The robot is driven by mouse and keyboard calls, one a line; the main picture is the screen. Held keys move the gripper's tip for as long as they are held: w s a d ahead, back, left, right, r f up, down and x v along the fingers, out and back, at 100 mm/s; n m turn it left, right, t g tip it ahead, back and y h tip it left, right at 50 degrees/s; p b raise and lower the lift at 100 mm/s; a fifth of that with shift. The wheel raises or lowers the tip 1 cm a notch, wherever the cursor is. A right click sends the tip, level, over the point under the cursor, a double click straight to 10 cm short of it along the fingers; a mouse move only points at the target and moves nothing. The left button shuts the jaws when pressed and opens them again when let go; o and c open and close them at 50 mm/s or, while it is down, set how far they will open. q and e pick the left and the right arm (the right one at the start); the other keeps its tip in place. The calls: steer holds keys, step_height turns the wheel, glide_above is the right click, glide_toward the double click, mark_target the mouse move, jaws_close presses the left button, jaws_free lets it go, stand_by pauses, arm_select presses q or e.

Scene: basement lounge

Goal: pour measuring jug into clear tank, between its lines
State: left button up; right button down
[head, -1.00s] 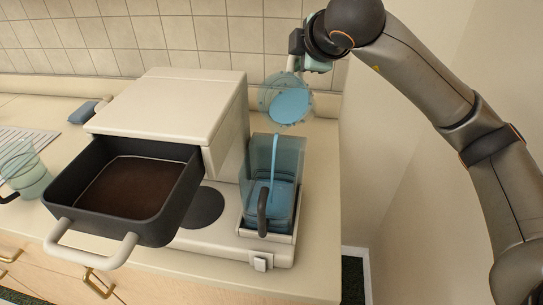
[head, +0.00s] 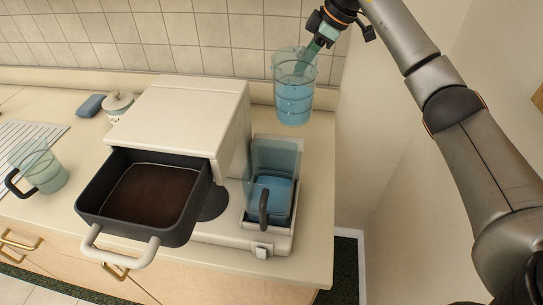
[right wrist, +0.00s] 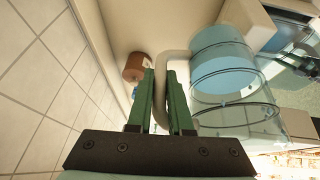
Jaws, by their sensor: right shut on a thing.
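The clear measuring jug (head: 294,92) is upright in the air above and behind the tank, with blue liquid in its lower part. My right gripper (head: 326,32) is shut on the jug's handle; in the right wrist view its green fingers (right wrist: 162,98) close around the pale handle (right wrist: 176,62), beside the jug (right wrist: 222,62). The clear tank (head: 275,155) stands in the right side of the machine, with a dark handle at its front. Blue liquid (head: 272,194) fills its lower part. The tank's lines cannot be made out. My left gripper is not in view.
The cream machine (head: 188,105) has its dark drawer (head: 125,222) pulled out, with brown contents. A clear cup with a black handle (head: 42,170), a lidded pot (head: 118,105), a blue sponge (head: 90,106) and a white rack (head: 22,135) are on the left. A wall is at the right.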

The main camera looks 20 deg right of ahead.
steer(key=shift+w+d+f+g+y, duration=0.1)
steer(key=shift+w+f+g+y, duration=0.1)
steer(key=shift+g+y, duration=0.15)
steer(key=shift+r, duration=0.1)
steer(key=shift+r, duration=2.45)
